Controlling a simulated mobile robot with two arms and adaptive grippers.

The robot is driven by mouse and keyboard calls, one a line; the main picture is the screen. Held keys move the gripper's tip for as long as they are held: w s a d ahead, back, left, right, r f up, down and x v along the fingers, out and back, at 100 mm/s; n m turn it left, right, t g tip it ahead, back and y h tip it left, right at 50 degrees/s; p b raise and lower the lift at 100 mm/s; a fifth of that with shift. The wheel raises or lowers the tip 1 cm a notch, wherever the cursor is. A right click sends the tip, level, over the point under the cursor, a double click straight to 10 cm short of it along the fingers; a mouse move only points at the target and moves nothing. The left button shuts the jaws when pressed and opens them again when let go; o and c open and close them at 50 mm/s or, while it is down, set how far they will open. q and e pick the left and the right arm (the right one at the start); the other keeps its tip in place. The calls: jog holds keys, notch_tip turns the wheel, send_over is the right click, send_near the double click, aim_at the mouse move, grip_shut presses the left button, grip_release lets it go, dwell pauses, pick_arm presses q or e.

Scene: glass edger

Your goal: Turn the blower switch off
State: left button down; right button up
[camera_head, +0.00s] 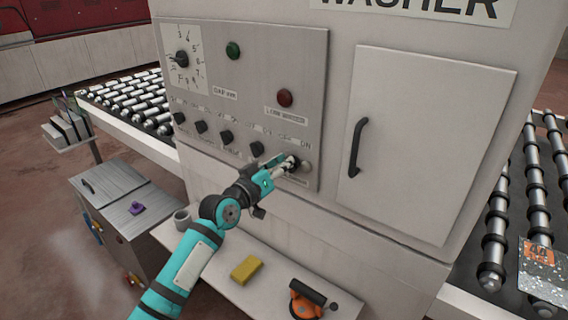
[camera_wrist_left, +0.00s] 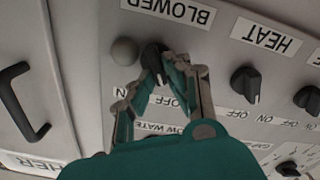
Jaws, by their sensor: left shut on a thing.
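The blower switch (camera_wrist_left: 155,60) is a black rotary knob below the upside-down BLOWER label (camera_wrist_left: 169,10) in the left wrist view. A grey round button (camera_wrist_left: 124,51) sits beside it. My left gripper (camera_wrist_left: 164,75) is shut on the blower switch, with its fingers on the knob. In the head view the left gripper (camera_head: 286,167) reaches the lower right corner of the control panel (camera_head: 255,105), and the switch (camera_head: 294,160) is partly hidden by the fingers. The knob's exact pointing direction is hard to tell. My right gripper is not in view.
Several similar black knobs, including the heat knob (camera_wrist_left: 245,84), line the panel beside the switch. A cabinet door handle (camera_head: 356,147) is to the right. A shelf below holds a yellow block (camera_head: 246,269), an orange-black tool (camera_head: 308,299) and a mug (camera_head: 182,219).

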pick_arm(q)
jog(key=shift+n, duration=0.6)
jog(key=c, duration=1.4)
grip_release()
jog(key=shift+o, duration=0.2)
jog(key=shift+a, duration=0.1)
jog(key=v, duration=1.2)
